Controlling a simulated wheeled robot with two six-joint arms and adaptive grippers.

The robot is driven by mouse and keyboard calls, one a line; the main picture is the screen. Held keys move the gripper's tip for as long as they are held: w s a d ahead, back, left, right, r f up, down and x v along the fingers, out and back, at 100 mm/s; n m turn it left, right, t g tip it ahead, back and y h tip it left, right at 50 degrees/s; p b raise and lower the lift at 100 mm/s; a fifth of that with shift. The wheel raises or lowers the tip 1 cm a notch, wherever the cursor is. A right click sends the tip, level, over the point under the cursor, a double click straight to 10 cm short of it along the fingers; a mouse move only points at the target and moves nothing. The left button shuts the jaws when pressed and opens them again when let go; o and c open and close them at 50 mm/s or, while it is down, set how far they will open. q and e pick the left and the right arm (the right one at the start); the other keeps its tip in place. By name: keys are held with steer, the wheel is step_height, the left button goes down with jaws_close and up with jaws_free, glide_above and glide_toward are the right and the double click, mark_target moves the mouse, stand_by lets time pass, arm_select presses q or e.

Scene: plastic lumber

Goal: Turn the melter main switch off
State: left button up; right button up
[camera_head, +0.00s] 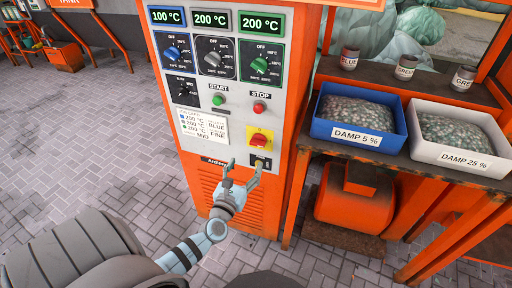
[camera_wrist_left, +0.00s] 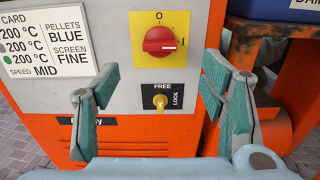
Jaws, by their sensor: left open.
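The main switch (camera_head: 259,140) is a red rotary knob on a yellow plate on the melter panel. In the left wrist view the red knob (camera_wrist_left: 160,40) lies level, with O above it and I at its right. Below it is a small yellow key-like lever (camera_wrist_left: 160,101) on a black plate marked FREE and LOCK; it looks roughly upright. My left gripper (camera_head: 243,169) is open and empty, just below the main switch in the head view. Its fingers (camera_wrist_left: 160,82) stand apart on either side of the FREE/LOCK plate. My right gripper is not in view.
Above are temperature dials (camera_head: 212,57), a green START button (camera_head: 218,99) and a red STOP button (camera_head: 259,107). A settings card (camera_head: 202,124) is left of the switch. To the right, a blue bin (camera_head: 321,127) and a white bin (camera_head: 424,151) stand on a bench.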

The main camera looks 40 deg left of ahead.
mark_target(256, 145)
arm_select(q)
steer(key=b+x, duration=0.1)
steer(key=x, duration=0.4)
steer(key=b+x, duration=0.1)
steer(key=x, duration=0.4)
steer(key=shift+w+a+f, duration=0.1)
steer(key=shift+w+f, duration=0.1)
steer(key=shift+f, duration=0.05)
steer(key=shift+w+a+r, duration=0.1)
steer(key=shift+w+a, duration=0.05)
steer(key=shift+w, duration=0.15)
steer(key=c, duration=1.2)
steer(key=shift+o, duration=0.2)
